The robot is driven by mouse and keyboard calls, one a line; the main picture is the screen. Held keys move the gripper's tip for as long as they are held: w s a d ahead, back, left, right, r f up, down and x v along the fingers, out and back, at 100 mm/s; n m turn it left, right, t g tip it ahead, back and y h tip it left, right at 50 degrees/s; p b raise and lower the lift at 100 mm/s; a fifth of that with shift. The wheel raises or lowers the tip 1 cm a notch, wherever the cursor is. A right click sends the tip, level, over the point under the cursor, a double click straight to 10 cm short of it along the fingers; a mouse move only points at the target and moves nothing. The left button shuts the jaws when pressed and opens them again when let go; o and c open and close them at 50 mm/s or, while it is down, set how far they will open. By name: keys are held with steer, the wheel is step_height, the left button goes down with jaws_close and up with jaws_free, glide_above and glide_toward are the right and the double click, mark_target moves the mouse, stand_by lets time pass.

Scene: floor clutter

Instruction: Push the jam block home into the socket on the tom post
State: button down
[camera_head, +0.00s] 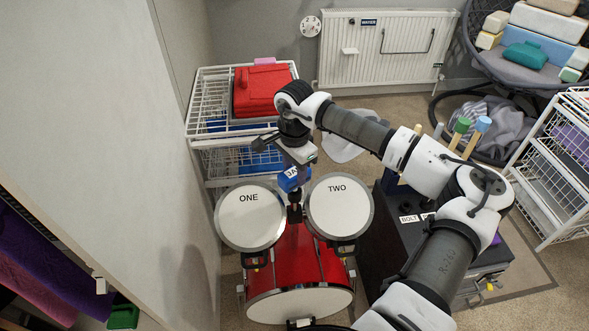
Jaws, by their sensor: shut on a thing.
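The jam block (290,181) is blue with a partly visible white label. My gripper (298,166) is above it and shut on it, pointing down. The tom post (294,213) is a dark upright between the two white tom heads, on top of the red drum. The block is right over the top of the post in this view. I cannot tell whether it touches the post or sits in the socket, as the block and gripper hide the socket.
Tom ONE (249,216) and tom TWO (338,206) flank the post closely, above the red bass drum (292,262). A white wire rack (205,103) with a red case (262,88) stands behind. A dark cabinet (385,240) is at right, under my arm. A wall is at left.

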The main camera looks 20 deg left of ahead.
mark_target(295, 171)
steer(key=shift+f+b, duration=1.35)
steer(key=shift+f, duration=0.2)
steer(key=c, duration=0.8)
jaws_free()
steer(key=shift+o, duration=0.2)
step_height(295, 171, up, 14)
steer(key=b, duration=0.1)
steer(key=shift+b, duration=0.3)
steer(key=shift+f, duration=0.1)
